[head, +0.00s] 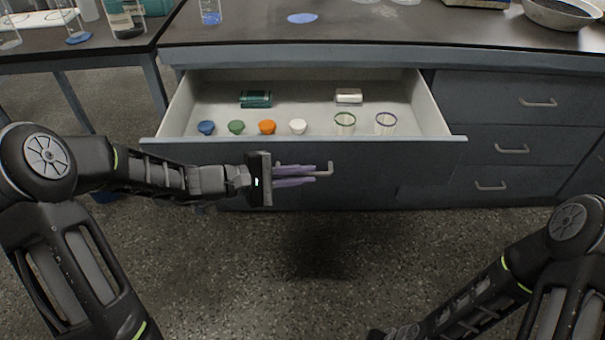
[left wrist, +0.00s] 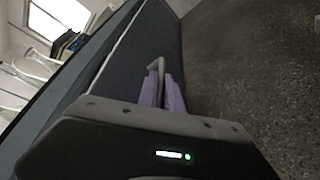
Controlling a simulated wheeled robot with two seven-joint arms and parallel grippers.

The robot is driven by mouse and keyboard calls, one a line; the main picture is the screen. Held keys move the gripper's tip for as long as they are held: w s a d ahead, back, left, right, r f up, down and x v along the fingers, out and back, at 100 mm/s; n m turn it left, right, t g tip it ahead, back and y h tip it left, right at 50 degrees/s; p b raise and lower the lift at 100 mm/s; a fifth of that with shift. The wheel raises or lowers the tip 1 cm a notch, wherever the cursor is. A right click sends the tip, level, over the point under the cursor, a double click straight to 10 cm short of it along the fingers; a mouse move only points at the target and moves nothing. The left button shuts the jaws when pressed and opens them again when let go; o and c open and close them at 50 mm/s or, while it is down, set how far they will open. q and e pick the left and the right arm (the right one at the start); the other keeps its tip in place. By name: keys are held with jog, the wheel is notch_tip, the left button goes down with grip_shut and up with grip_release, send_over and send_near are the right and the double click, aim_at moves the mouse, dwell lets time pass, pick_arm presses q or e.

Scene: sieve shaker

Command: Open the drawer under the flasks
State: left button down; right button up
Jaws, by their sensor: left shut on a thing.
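The wide top drawer (head: 400,150) of the dark bench stands well open, its pale inside in view from above. My left gripper (head: 312,174), with purple fingers, is shut on the drawer's bar handle (head: 329,167) in front of the drawer's front panel. The left wrist view also shows the handle (left wrist: 158,68) between the two purple fingers (left wrist: 162,90). A glass vessel with blue liquid (head: 210,14) stands on the bench top above the drawer's left part. My right arm comes in at the lower right; its fingers are not visible.
In the drawer are several small cups, blue (head: 206,127) to white (head: 298,126), two clear beakers (head: 345,122), a green box (head: 256,99) and a white box (head: 348,96). Shut drawers (head: 520,90) stand at right. The speckled floor (head: 300,270) in front is clear.

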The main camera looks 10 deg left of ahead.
pick_arm(q)
jog(key=c, duration=1.5)
grip_release()
jog(key=p+v, duration=0.1)
jog(key=v, duration=0.6)
jog(key=shift+s+a+p, duration=0.2)
jog(key=shift+a+p, duration=0.1)
jog(key=shift+a, duration=0.05)
